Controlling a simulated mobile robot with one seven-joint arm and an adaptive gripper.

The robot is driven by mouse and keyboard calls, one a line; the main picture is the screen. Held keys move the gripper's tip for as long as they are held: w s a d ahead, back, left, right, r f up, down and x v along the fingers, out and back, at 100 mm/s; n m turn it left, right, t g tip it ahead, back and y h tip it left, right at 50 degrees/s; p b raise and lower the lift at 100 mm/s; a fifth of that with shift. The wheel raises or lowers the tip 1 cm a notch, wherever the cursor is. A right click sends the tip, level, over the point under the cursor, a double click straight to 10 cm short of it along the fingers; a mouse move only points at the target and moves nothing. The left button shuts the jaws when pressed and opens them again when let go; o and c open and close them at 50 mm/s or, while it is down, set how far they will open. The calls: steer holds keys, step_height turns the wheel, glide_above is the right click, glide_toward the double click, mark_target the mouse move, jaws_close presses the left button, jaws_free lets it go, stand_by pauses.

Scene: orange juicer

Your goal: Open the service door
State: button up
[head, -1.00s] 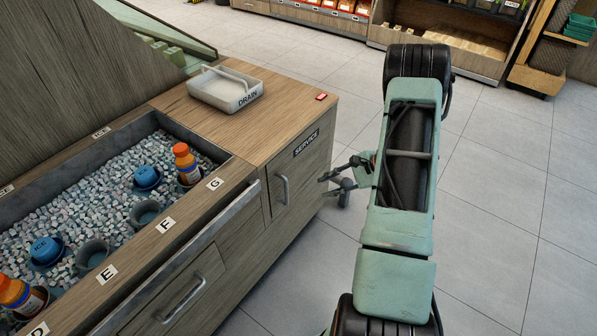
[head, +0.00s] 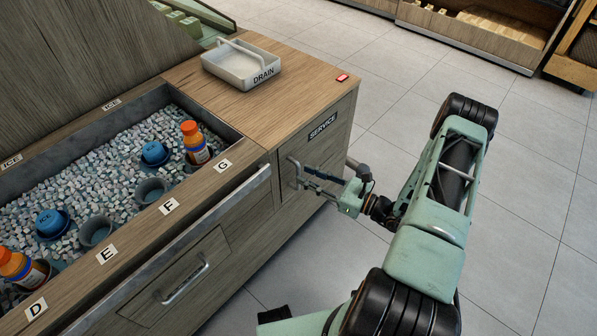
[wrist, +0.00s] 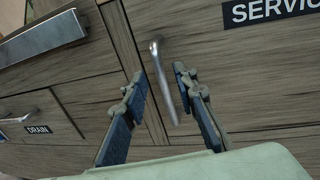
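The wooden service door (head: 322,150), marked by a black SERVICE label (head: 322,126), is closed at the right end of the counter front. Its metal bar handle (head: 294,172) is near the door's left edge. In the wrist view the handle (wrist: 162,84) stands between the two dark fingers of my gripper (wrist: 157,82), with gaps on both sides. My gripper is open, and in the head view it (head: 306,178) is at the handle. Whether a finger touches the handle cannot be told.
A white DRAIN tray (head: 240,66) and a small red item (head: 342,78) are on the countertop. An ice bin (head: 110,180) with bottles and cups is to the left. A drawer handle (head: 186,280) sticks out lower left. The tiled floor at right is clear.

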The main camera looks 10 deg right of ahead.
mark_target(298, 187)
steer(key=shift+x, duration=1.95)
jaws_close()
steer(key=shift+d, duration=0.1)
